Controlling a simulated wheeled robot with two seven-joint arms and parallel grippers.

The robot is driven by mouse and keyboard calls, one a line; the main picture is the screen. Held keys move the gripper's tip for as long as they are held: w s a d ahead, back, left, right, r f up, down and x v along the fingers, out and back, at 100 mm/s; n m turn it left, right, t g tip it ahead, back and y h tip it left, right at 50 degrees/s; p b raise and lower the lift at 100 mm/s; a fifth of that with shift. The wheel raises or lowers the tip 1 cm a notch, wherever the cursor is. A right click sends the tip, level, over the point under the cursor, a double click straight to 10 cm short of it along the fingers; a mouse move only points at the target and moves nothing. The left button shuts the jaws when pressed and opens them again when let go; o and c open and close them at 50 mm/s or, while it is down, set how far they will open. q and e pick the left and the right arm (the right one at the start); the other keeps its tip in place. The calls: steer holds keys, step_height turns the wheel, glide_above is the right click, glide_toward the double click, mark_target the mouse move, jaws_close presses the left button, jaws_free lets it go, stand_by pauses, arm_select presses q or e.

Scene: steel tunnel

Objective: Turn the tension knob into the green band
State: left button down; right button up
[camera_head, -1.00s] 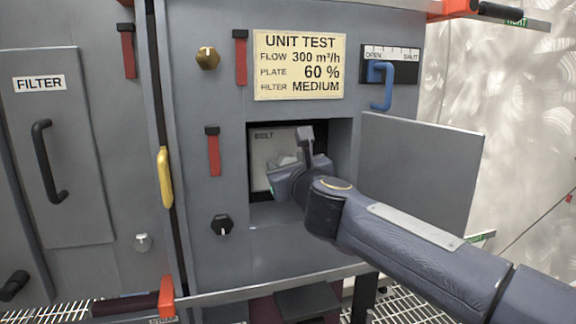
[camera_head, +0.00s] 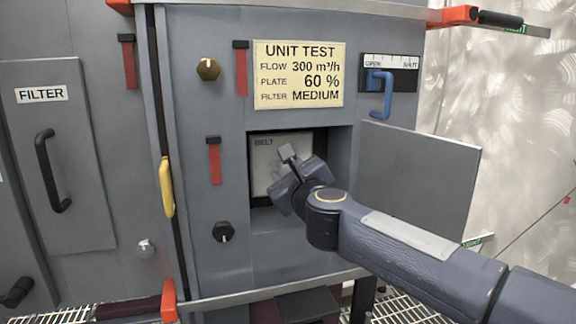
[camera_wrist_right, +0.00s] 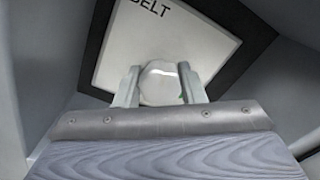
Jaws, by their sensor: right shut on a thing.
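The tension knob (camera_wrist_right: 160,84) is a pale round knob on the white BELT panel (camera_wrist_right: 200,45) inside a recess. In the right wrist view my right gripper (camera_wrist_right: 160,92) has one finger on each side of the knob and is shut on it. In the head view the BELT panel (camera_head: 264,165) shows at the recess's left, and my right gripper (camera_head: 282,190) reaches in and hides the knob. My left gripper is not in view.
A yellow handle (camera_head: 166,187), a black knob (camera_head: 223,232) and a blue lever (camera_head: 381,95) are on the cabinet front. A sign (camera_head: 299,75) hangs above the recess. A rail runs below.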

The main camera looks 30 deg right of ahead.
steer(key=n+p, duration=0.2)
steer(key=n, duration=0.3)
steer(key=shift+n+p, duration=0.3)
steer(key=shift+p, duration=0.1)
steer(key=n+p, duration=0.2)
steer(key=n, duration=0.3)
steer(key=shift+f, duration=0.1)
steer(key=shift+n, duration=0.3)
steer(key=o, duration=1)
steer(key=p+v, duration=0.2)
steer(key=v, duration=0.5)
steer(key=shift+s+a, duration=0.1)
steer(key=shift+s, duration=0.3)
